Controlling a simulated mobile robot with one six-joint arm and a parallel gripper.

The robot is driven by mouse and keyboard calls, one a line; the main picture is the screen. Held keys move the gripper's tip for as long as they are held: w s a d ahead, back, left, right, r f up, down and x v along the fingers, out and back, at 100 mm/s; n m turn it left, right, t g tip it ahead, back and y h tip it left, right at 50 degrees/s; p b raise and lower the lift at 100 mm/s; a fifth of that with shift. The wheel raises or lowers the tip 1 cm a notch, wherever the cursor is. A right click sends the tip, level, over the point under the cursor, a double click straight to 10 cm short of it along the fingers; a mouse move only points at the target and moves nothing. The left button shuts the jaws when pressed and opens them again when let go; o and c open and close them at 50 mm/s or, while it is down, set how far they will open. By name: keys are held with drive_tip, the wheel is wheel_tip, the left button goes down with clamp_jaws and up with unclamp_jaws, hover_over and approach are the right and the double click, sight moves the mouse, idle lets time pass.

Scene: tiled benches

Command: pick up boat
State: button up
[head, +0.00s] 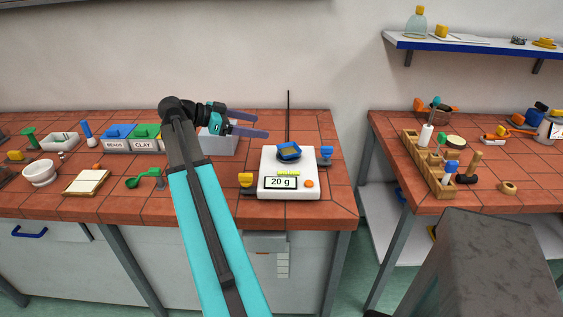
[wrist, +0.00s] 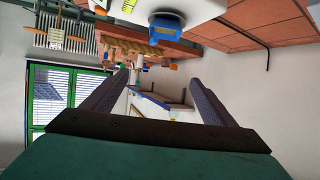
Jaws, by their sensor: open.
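A small blue piece with a dark, dish-like rim (head: 289,151) sits on top of the white balance (head: 303,191), whose display reads 20 g. It is the likeliest boat, but it is too small to tell its shape surely. In the wrist view a blue block-like thing (wrist: 167,22), probably the same piece, shows at the top edge by the white balance. My gripper (head: 264,123) is open and empty, its purple fingers pointing right, above and behind the balance's left side. In the wrist view the fingers (wrist: 158,82) are spread with nothing between them.
A thin dark rod (head: 289,118) stands behind the balance. A yellow piece (head: 246,180) and a blue piece (head: 326,154) flank it. A grey bin (head: 219,144) is behind my arm. A green scoop (head: 145,178) lies left. A gap separates the right bench (head: 505,152).

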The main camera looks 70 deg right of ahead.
wheel_tip(320, 180, down, 7)
drive_tip(key=b, duration=0.5)
drive_tip(key=shift+w+b, duration=0.3)
drive_tip(key=shift+w, duration=0.05)
drive_tip(key=shift+a, duration=0.1)
drive_tip(key=p, duration=0.1)
approach(296, 149)
drive_tip(key=shift+s+d+f, duration=0.25)
drive_tip(key=shift+s+d, duration=0.1)
drive_tip(key=shift+s, duration=0.2)
drive_tip(key=shift+s+d+f+p, duration=0.1)
drive_tip(key=shift+s+d+p, duration=0.3)
drive_tip(key=shift+s+p, duration=0.15)
drive_tip(key=shift+p+x, duration=0.5)
drive_tip(key=shift+x, duration=1.4)
drive_tip(key=shift+f, duration=0.1)
drive_tip(key=c, duration=1.2)
